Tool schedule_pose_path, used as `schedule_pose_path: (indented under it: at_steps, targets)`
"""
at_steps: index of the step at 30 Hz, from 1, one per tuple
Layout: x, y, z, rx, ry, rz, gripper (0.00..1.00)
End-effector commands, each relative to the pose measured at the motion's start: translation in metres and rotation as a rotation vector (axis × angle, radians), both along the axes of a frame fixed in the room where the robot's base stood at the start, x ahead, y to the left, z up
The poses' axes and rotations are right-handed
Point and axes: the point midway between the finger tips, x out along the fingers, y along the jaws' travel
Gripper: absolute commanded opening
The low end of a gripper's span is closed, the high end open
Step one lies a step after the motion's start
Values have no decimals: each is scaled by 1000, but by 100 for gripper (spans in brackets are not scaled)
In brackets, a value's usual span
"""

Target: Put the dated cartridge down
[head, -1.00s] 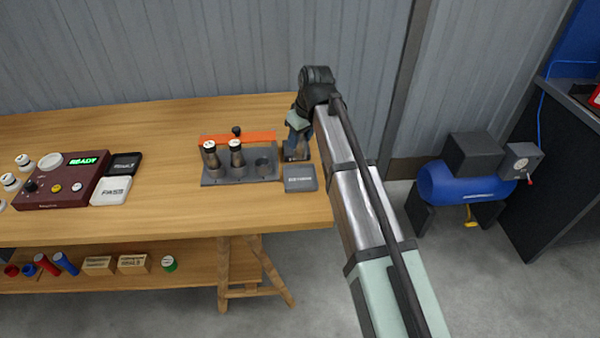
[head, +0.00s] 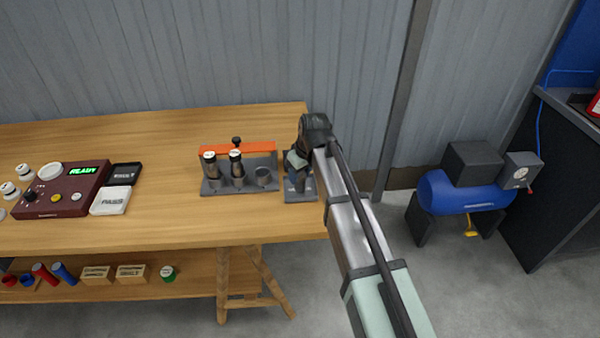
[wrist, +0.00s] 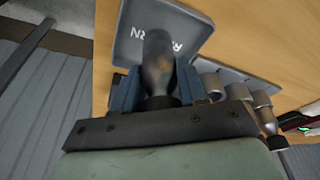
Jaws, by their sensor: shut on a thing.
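My gripper (head: 297,160) is at the right end of the wooden bench, over a dark grey square pad (head: 312,196). In the wrist view my gripper (wrist: 157,82) is shut on a dark cartridge (wrist: 158,55), one blue-grey finger on each side. The pad (wrist: 193,30) lies beyond the cartridge and shows the end of a word, "RN". The cartridge's far end is over the pad; I cannot tell whether it touches. Its date marking is not visible.
Left of the pad stands a grey rack (head: 212,187) with an orange bar (head: 250,148), two cartridges (head: 210,164) (head: 237,164) and an empty socket (head: 264,178). Further left are a white pad (head: 111,201), a black pad (head: 122,174) and a maroon tester (head: 78,200) with a green display.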

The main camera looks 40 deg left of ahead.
Motion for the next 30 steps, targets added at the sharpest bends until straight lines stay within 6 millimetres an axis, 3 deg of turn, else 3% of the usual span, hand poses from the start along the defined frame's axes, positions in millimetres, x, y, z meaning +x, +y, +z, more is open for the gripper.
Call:
schedule_pose_path:
  at_steps: [7, 8, 15, 24, 30]
  targets:
    - [0, 0, -2, 0, 0, 0, 0]
    - [0, 0, -3, 0, 0, 0, 43]
    - [0, 0, -3, 0, 0, 0, 66]
    - [0, 0, -1, 0, 0, 0, 67]
    - [-1, -4, 15, 1, -1, -1, 67]
